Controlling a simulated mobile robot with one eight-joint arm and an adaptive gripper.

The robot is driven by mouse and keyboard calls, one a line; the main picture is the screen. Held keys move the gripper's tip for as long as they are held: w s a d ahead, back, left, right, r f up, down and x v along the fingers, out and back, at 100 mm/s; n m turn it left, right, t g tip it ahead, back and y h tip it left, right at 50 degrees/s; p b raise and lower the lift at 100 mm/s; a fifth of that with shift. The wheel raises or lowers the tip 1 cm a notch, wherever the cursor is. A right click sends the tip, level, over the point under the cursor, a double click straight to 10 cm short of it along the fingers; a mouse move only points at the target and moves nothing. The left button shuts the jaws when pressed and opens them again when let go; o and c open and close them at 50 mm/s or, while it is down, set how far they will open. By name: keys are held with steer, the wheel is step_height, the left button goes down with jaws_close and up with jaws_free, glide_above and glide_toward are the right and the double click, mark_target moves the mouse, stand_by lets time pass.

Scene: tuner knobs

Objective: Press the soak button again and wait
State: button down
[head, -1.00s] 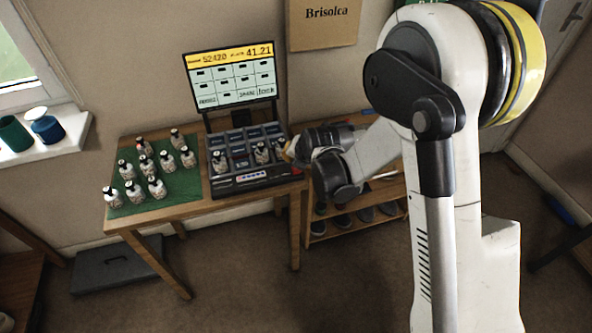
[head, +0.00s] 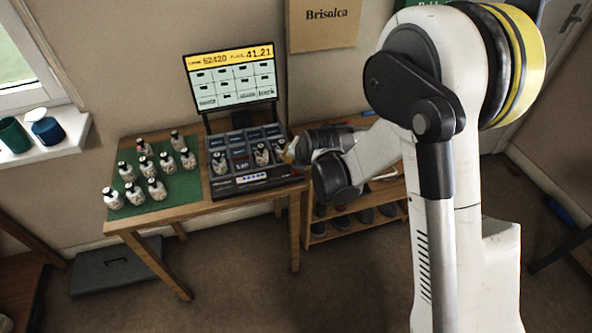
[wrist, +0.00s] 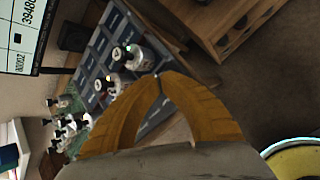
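A dark device (head: 243,160) with a grid of compartments sits on the wooden table, with bottles in some of its compartments. Its front strip (head: 252,179) carries a row of small coloured buttons; I cannot read which one is soak. A lit screen (head: 232,75) stands behind it. My gripper (head: 288,152) is at the device's right edge. In the wrist view its two orange fingers (wrist: 160,77) meet at the tips with nothing visible between them. Contact with a button cannot be told.
Several capped bottles (head: 145,171) stand on a green mat (head: 124,206) at the table's left. A low shelf (head: 350,228) with dark items is right of the table. A grey case (head: 115,270) lies on the floor. The floor in front is clear.

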steer(key=shift+f, duration=0.1)
steer(key=shift+f+b, duration=0.4)
steer(key=shift+b, duration=0.1)
steer(key=shift+f+b, duration=0.55)
stand_by(0.6)
steer(key=shift+r, duration=0.15)
steer(key=shift+r+p, duration=0.6)
steer(key=shift+r, duration=0.25)
steer(key=shift+r+p, duration=1.65)
steer(key=shift+r, duration=0.9)
